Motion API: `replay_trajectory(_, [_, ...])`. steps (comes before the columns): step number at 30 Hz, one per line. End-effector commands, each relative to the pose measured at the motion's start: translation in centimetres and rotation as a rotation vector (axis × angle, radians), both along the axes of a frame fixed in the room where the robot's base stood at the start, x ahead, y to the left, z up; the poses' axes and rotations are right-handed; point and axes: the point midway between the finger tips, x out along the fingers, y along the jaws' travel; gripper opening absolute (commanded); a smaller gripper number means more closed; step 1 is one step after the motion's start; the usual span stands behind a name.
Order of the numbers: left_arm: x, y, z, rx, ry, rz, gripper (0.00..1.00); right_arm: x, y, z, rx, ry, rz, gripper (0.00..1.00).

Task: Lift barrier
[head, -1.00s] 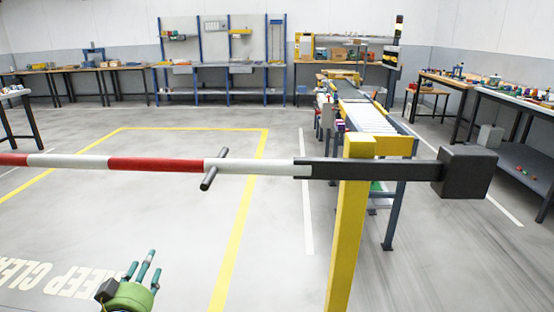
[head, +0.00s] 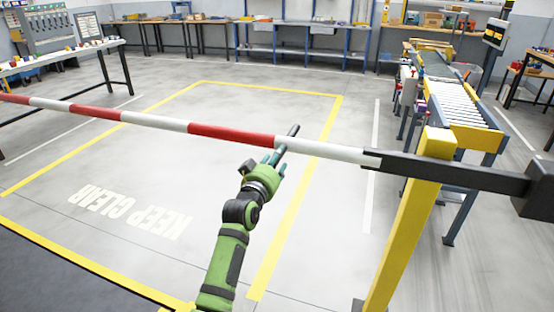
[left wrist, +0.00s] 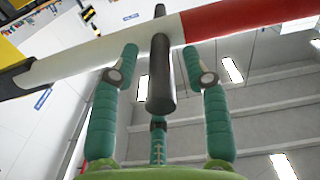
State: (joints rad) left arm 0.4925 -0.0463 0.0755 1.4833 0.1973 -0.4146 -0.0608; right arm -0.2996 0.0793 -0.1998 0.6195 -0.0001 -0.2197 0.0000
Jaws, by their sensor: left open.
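The barrier (head: 230,134) is a red and white striped arm, lowered across the floor and reaching the left picture edge. Its dark end is at the yellow post (head: 408,225), with a dark counterweight (head: 537,192) beyond. A short dark handle bar (head: 293,131) crosses the arm. My left gripper (head: 277,160) is just below and in front of the handle. In the left wrist view the handle (left wrist: 160,80) lies between the spread teal fingers, and the barrier (left wrist: 100,55) passes beyond them. The fingers are open; contact is not clear. My right gripper is not in view.
A roller conveyor (head: 462,105) stands behind the post at the right. A white table (head: 65,58) with small items is at the left. Workbenches (head: 330,28) line the back. The yellow-outlined floor area (head: 140,185) marked KEEP CLEAR is empty.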

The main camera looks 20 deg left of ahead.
Motion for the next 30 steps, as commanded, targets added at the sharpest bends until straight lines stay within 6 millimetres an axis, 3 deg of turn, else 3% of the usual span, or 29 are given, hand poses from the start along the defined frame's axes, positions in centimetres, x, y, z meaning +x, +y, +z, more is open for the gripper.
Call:
replay_trajectory(11, [0.7, 0.0, 0.0, 0.001, 0.0, 0.0, 0.47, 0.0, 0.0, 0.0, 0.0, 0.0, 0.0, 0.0])
replay_trajectory(12, [0.7, 0.0, 0.0, 0.001, 0.0, 0.0, 0.43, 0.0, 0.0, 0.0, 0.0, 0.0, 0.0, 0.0])
replay_trajectory(15, [0.7, 0.0, 0.0, 0.001, 0.0, 0.0, 0.03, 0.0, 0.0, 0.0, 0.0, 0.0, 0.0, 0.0])
replay_trajectory(16, [0.7, 0.0, 0.0, 0.001, 0.0, 0.0, 0.0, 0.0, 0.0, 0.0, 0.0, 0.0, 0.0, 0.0])
replay_trajectory(23, [0.7, 0.0, 0.2, 0.004, 0.001, 0.0, 0.0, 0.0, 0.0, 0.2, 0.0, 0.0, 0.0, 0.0])
replay_trajectory(30, [0.7, 0.1, 1.5, 0.031, -0.004, 0.001, 0.0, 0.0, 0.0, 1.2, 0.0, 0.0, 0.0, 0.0])
